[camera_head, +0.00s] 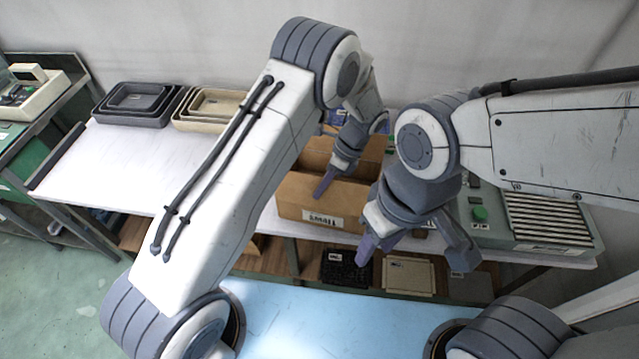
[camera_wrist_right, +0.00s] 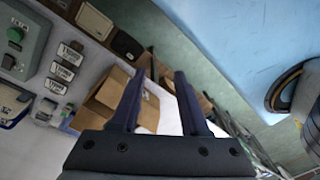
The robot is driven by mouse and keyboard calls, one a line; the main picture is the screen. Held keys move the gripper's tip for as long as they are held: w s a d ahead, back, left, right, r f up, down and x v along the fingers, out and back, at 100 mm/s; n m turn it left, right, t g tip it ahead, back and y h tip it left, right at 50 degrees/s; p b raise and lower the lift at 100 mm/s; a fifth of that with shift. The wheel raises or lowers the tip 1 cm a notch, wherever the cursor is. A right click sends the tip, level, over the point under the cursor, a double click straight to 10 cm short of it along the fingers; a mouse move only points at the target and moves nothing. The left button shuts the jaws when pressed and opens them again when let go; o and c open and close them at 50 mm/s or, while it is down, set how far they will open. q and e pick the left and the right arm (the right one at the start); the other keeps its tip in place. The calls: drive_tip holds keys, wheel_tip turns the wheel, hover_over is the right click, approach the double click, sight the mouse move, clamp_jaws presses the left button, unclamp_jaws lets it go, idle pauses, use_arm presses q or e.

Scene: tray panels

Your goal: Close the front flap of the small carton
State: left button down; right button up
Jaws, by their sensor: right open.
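The small carton (camera_head: 289,192) is brown cardboard with a "SMALL" label on its front face. It stands on the white table, its top at least partly open. A raised brown panel shows at its back right. My arms hide parts of it, and I cannot tell how the front flap lies. My left gripper (camera_head: 328,181) is at the carton's top, over its front edge; its finger gap and any contact are unclear. My right gripper (camera_head: 412,250) is open and empty, in front and to the right of the carton. In the right wrist view, the carton (camera_wrist_right: 108,92) lies beyond the open right gripper (camera_wrist_right: 159,73).
Nested grey trays (camera_head: 133,118) and beige trays (camera_head: 207,106) stand at the table's back left. A grey-green unit with a green button (camera_head: 480,214) and ribbed top stands right of the carton. A black bin (camera_head: 345,270) sits on the lower shelf. The table's left middle is clear.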

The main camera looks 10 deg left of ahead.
idle(0.8)
drive_tip(key=c, duration=0.5)
drive_tip(key=w+f+n+t, duration=0.1)
drive_tip(key=w, duration=0.1)
drive_tip(key=w+f+n, duration=0.1)
drive_tip(key=w, duration=0.2)
drive_tip(key=w+a+f+n+t, duration=0.1)
drive_tip(key=w, duration=0.2)
drive_tip(key=shift+w+f+t, duration=0.1)
drive_tip(key=shift+w+t, duration=0.1)
drive_tip(key=shift+t, duration=0.1)
clamp_jaws()
drive_tip(key=n+t+y, duration=0.2)
drive_tip(key=n, duration=0.4)
approach(332, 187)
wheel_tip(332, 187, down, 4)
drive_tip(key=s+a, duration=0.1)
drive_tip(key=a, duration=0.1)
drive_tip(key=shift+w+d+f+y, duration=0.15)
drive_tip(key=shift+w+f, duration=0.2)
drive_tip(key=shift+w, duration=0.2)
drive_tip(key=shift+w+f+y, duration=0.15)
drive_tip(key=shift+w+f, duration=0.25)
drive_tip(key=shift+w, duration=0.15)
drive_tip(key=shift+w+f, duration=0.3)
drive_tip(key=shift+w, duration=0.4)
